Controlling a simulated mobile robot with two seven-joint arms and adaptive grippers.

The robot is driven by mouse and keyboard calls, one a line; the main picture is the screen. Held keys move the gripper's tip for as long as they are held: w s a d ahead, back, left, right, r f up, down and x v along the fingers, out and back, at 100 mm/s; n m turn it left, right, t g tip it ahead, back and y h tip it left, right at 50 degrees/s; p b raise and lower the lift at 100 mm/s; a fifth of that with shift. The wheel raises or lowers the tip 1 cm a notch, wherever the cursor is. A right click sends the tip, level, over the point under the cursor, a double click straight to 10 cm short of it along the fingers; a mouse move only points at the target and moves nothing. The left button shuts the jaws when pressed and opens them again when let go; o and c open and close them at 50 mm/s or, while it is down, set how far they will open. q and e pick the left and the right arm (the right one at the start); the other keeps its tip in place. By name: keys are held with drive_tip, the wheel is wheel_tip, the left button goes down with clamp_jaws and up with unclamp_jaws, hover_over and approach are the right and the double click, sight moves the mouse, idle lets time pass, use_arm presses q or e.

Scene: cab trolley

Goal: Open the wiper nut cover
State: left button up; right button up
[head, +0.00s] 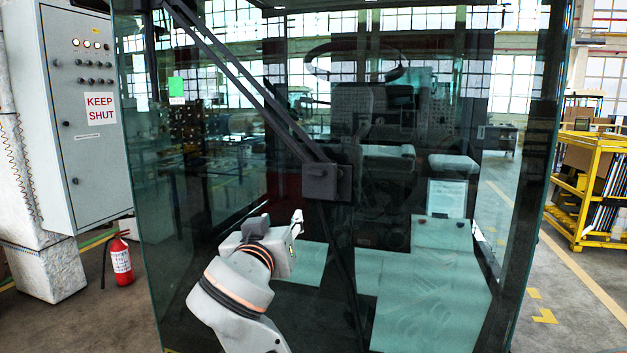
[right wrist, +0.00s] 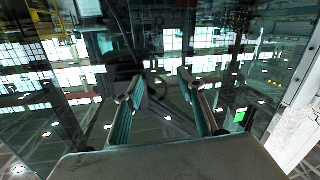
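The wiper nut cover (head: 327,182) is a small dark block at the wiper pivot, on the outside of the cab's front glass in the head view. The wiper arm (head: 245,90) runs from it up to the left. The cover looks closed, though its edges are hard to make out. My right gripper (head: 294,224) is below and left of the cover, apart from it. In the right wrist view its two fingers (right wrist: 160,78) are spread with nothing held, and a dark shape behind them may be the cover. My left gripper is not in view.
The cab glass (head: 220,190) fills the middle and reflects the hall. A grey cabinet (head: 85,150) and a red fire extinguisher (head: 121,260) stand at the left. A yellow trolley (head: 585,190) stands at the right. Floor beside the cab is open.

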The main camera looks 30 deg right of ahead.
sight(315, 173)
drive_tip(key=s+d+r+m+g+h, duration=0.2)
drive_tip(key=s+r+m, duration=0.25)
drive_tip(key=r, duration=0.45)
drive_tip(key=shift+n+h, duration=0.25)
drive_tip(key=shift+h, duration=0.05)
drive_tip(key=p+x, duration=0.2)
drive_tip(key=x, duration=0.3)
drive_tip(key=shift+d, duration=0.35)
drive_tip(key=shift+x, duration=0.9)
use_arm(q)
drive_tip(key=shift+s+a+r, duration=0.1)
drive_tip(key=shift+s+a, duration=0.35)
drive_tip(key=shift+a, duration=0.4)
use_arm(e)
drive_tip(key=shift+w, duration=0.1)
drive_tip(key=shift+c, duration=0.4)
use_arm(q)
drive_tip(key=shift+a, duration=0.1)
use_arm(e)
clamp_jaws()
